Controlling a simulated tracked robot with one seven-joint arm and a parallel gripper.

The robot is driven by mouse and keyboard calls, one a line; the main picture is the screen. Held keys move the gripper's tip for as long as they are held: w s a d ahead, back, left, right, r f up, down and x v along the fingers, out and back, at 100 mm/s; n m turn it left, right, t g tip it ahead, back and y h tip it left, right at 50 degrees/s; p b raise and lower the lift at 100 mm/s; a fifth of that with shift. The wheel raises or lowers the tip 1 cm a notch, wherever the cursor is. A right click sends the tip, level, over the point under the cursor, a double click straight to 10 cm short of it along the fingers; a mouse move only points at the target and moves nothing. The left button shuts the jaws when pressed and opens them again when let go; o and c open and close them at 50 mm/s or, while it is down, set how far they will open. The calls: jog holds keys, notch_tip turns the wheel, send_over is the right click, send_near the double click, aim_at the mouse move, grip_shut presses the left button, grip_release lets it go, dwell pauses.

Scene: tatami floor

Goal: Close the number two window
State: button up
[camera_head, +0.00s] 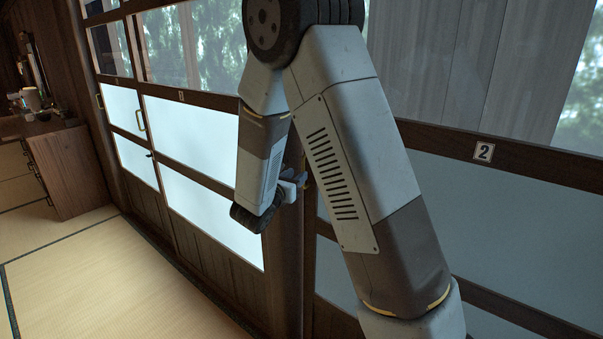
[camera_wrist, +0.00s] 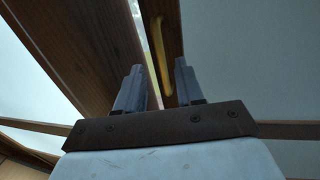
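The number two window (camera_head: 430,190) is a wood-framed sliding panel with pale lower panes, on the right in the head view. Its label (camera_head: 484,151) reads 2. My arm covers part of its left side. My gripper (camera_head: 301,182) is at the panel's left edge, beside a dark post. In the wrist view, my gripper (camera_wrist: 159,65) has its fingers apart. A brass handle (camera_wrist: 158,55) on the window frame shows between and just beyond the fingertips. I cannot tell whether the fingers touch it. A narrow bright gap shows between the frame and the wooden post (camera_wrist: 85,45).
A wooden cabinet (camera_head: 70,170) with a mug (camera_head: 31,98) on top stands at the far left. The tatami floor (camera_head: 100,285) at lower left is clear.

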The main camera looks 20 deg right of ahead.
jog(key=shift+x, duration=1.85)
grip_shut()
jog(key=shift+w, duration=0.1)
